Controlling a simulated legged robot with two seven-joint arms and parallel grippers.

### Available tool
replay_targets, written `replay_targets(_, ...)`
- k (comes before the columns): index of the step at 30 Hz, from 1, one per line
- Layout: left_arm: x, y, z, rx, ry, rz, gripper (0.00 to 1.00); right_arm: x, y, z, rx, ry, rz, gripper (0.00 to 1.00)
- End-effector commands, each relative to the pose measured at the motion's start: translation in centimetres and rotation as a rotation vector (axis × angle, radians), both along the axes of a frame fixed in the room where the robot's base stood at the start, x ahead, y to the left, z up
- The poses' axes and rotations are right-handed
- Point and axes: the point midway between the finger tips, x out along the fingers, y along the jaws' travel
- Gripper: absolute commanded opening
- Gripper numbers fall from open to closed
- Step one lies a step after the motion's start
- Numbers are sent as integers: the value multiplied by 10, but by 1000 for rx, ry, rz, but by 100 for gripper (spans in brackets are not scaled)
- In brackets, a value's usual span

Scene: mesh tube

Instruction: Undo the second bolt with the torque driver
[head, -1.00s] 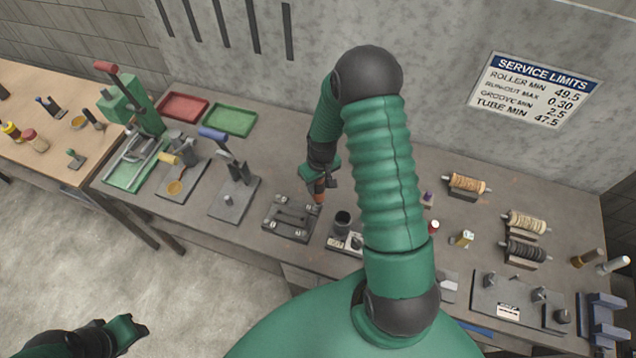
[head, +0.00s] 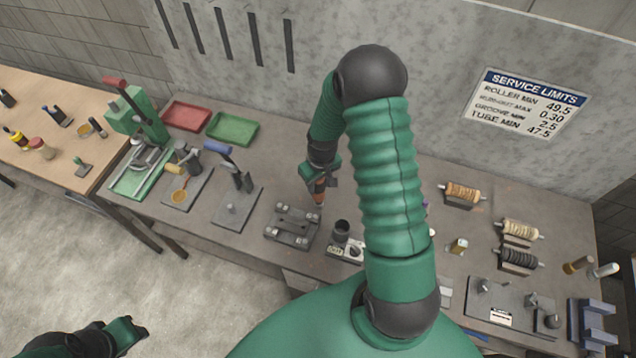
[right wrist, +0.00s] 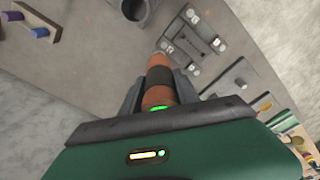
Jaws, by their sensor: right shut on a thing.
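My right gripper (head: 318,176) is shut on the torque driver (head: 318,190), which has an orange and black handle. The driver also shows in the right wrist view (right wrist: 159,82), with a green light ring near the gripper. Its tip is close to the far right corner of the dark bolted fixture (head: 292,228); I cannot tell whether it touches a bolt. The fixture, with pale bolt heads at its corners, shows in the right wrist view (right wrist: 191,40). My left gripper (head: 132,332) is low at the left, away from the bench; its jaws are unclear.
A dark cup (head: 341,230) stands just right of the fixture. A lever press plate (head: 236,210) is to its left. Red (head: 186,115) and green (head: 232,128) trays lie at the back. Rollers on stands (head: 463,193) are at the right. My right arm hides part of the bench.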

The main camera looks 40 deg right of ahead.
Motion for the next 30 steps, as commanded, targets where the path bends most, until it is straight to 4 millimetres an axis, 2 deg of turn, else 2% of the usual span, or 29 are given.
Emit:
replay_targets(7, 0, 0, 2, 0, 0, 0, 36, 0, 3, 1, 0, 1, -42, 0)
replay_targets(13, 0, 0, 13, 0, 0, 0, 36, 0, 16, 8, -10, -14, -403, 0)
replay_targets(17, 0, 0, 12, 0, 0, 0, 36, 0, 17, 7, -14, -28, -522, 0)
replay_targets(23, 0, 0, 0, 0, 0, 0, 36, -1, 16, -8, -14, -28, -527, 0)
replay_targets(30, 0, 0, -22, 0, 0, 0, 36, -1, 16, -35, -14, -27, -525, 0)
